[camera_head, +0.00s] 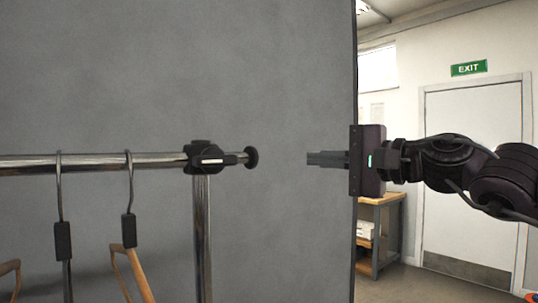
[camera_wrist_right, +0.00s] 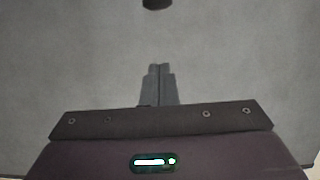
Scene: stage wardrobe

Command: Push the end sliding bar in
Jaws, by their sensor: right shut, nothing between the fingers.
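The end sliding bar (camera_head: 236,159) is a short chrome piece with a round black cap (camera_head: 251,157). It sticks out to the right of the black clamp (camera_head: 207,158) on top of the rack's upright post in the head view. My right gripper (camera_head: 309,158) is shut and empty, pointing left. It is level with the cap and apart from it, with a clear gap between. In the right wrist view my shut fingers (camera_wrist_right: 159,68) point up the picture, and a dark round piece, probably the cap (camera_wrist_right: 157,4), is cut off at the top edge. My left gripper is not in view.
The chrome rail (camera_head: 90,164) carries hangers (camera_head: 129,225) left of the upright post (camera_head: 203,240). A grey panel (camera_head: 290,60) stands behind the rack. A wooden-topped bench (camera_head: 383,199) and a white door (camera_head: 470,180) are at the right.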

